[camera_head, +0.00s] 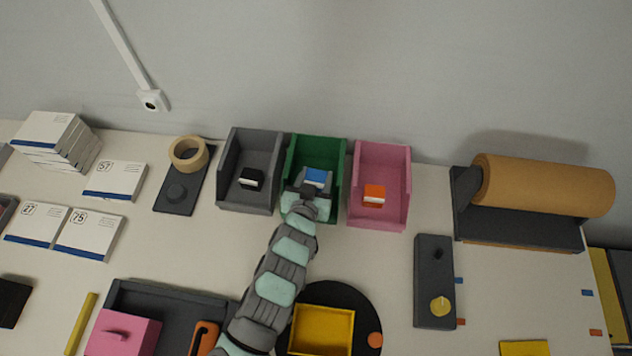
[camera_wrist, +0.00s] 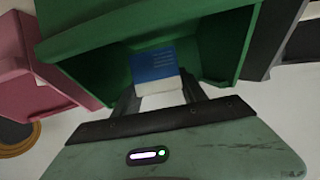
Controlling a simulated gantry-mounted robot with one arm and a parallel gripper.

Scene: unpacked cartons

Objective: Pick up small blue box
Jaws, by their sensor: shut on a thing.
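The small blue box (camera_head: 316,177) has a blue top and a white lower part. It is at the green bin (camera_head: 333,207) in the head view. In the wrist view the small blue box (camera_wrist: 154,66) sits between the two fingers of my gripper (camera_wrist: 160,94), in front of the opening of the green bin (camera_wrist: 90,35). My gripper (camera_head: 309,193) is shut on the box at the bin's front in the head view. The fingertips are partly hidden there. I cannot tell whether the box touches the bin floor.
A grey bin (camera_head: 247,207) with a black box (camera_head: 251,178) stands left of the green bin. A pink bin (camera_head: 380,214) with an orange box (camera_head: 374,193) stands right. A yellow tray (camera_head: 321,341) lies on a dark disc.

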